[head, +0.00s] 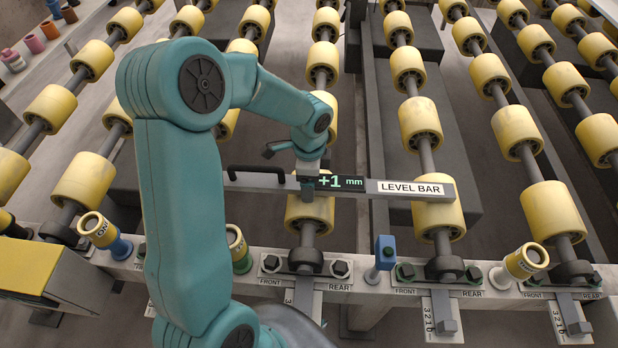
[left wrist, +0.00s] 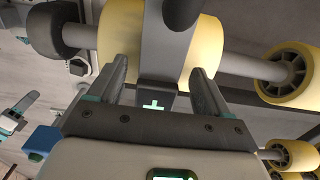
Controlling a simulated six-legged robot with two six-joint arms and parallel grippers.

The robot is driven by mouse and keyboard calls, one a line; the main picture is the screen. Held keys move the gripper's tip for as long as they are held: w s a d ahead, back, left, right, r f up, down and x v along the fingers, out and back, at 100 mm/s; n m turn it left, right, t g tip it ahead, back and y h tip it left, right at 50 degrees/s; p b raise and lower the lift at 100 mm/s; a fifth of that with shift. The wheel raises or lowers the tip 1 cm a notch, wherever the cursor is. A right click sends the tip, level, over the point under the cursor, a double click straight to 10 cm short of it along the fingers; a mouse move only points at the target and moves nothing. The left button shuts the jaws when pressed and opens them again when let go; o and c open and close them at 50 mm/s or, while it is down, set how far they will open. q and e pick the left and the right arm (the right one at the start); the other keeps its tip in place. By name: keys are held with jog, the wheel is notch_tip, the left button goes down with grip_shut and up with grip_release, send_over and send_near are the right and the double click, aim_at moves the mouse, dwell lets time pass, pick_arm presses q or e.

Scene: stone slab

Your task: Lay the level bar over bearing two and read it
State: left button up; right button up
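The level bar (head: 372,187) is a grey bar with a white "LEVEL BAR" label and a display (head: 340,181) reading +1 mm. It lies across two yellow rollers, the left one (head: 309,212) and the right one (head: 438,220). Bearing blocks stand below those rollers, one at left (head: 305,261) and one at right (head: 445,268); no bearing number is legible. My left gripper (head: 308,182) is at the bar's left part, by the display. In the left wrist view its fingers (left wrist: 158,80) stand apart on either side of a dark grey piece, with gaps showing. My right gripper is out of view.
A black handle (head: 258,172) sits at the bar's left end. A blue tool (head: 384,252) stands on the rail between the bearings. Yellow-topped cylinders stand at right (head: 526,261) and left (head: 98,230). A yellow block (head: 50,270) is at lower left. Roller rows fill the background.

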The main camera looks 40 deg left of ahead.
pick_arm(q)
jog(key=shift+s+r, duration=0.1)
jog(key=shift+r, duration=0.05)
jog(key=shift+r, duration=0.2)
notch_tip(320, 180, up, 12)
jog(key=p, duration=0.1)
jog(key=shift+f, duration=0.15)
jog(key=shift+f, duration=0.1)
dwell(0.5)
